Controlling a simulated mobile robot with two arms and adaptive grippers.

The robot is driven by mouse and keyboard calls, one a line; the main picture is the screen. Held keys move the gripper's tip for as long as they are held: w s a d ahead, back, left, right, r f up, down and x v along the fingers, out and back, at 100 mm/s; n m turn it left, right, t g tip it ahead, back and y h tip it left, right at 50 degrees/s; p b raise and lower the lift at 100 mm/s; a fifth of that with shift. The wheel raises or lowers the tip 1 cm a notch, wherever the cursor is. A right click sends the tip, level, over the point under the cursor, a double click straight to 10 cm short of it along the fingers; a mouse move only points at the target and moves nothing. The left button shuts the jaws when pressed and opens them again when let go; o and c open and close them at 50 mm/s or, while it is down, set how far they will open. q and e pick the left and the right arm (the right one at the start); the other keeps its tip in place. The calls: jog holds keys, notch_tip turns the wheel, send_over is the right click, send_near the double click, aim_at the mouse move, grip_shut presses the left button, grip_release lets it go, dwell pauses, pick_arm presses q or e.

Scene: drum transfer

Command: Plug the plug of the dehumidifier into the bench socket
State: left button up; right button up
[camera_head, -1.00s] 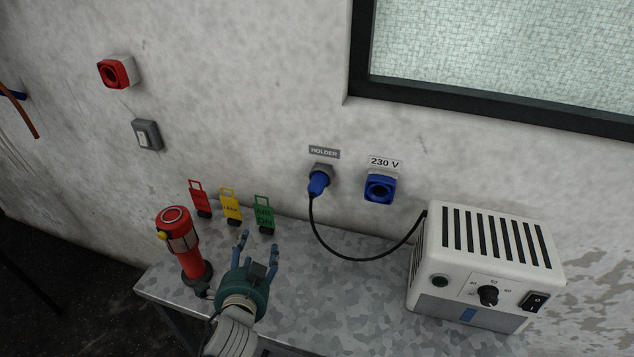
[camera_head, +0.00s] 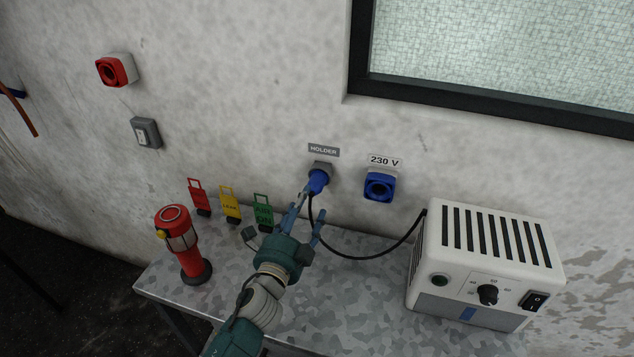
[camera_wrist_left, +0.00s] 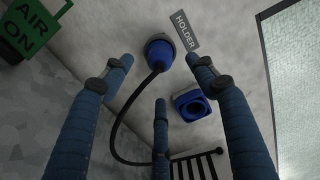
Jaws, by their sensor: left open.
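The blue plug (camera_head: 318,181) of the dehumidifier sits in the grey holder (camera_head: 320,167) on the wall, under the HOLDER label. Its black cable (camera_head: 345,255) hangs down and runs to the white dehumidifier (camera_head: 488,262) on the bench. The blue 230 V socket (camera_head: 379,187) is on the wall right of the holder and is empty. My left gripper (camera_head: 308,205) is open just below and in front of the plug. In the left wrist view the plug (camera_wrist_left: 159,54) shows beyond and between the spread fingers, apart from them. The socket (camera_wrist_left: 192,106) shows lower right. My right gripper is not in view.
A red lamp (camera_head: 185,245) stands at the bench's left end. Red, yellow (camera_head: 230,204) and green tags (camera_head: 263,212) stand along the back edge. A red socket (camera_head: 116,70) and a grey switch (camera_head: 146,133) are on the wall. The bench front (camera_head: 370,310) is clear.

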aim_at(312, 193)
pick_arm(q)
jog(key=b+x, duration=0.2)
jog(key=x, duration=0.5)
jog(key=shift+w+d+f, duration=0.1)
jog(key=shift+w+f, duration=0.05)
jog(key=shift+w, duration=0.1)
jog(key=shift+w+d+b, duration=0.15)
jog(key=shift+w+b, duration=0.25)
jog(key=shift+w, duration=0.1)
dwell(0.5)
grip_shut()
jog(key=shift+s, duration=0.15)
jog(key=shift+s, duration=0.1)
jog(key=shift+p+v, duration=1.1)
jog(key=shift+v, duration=1.65)
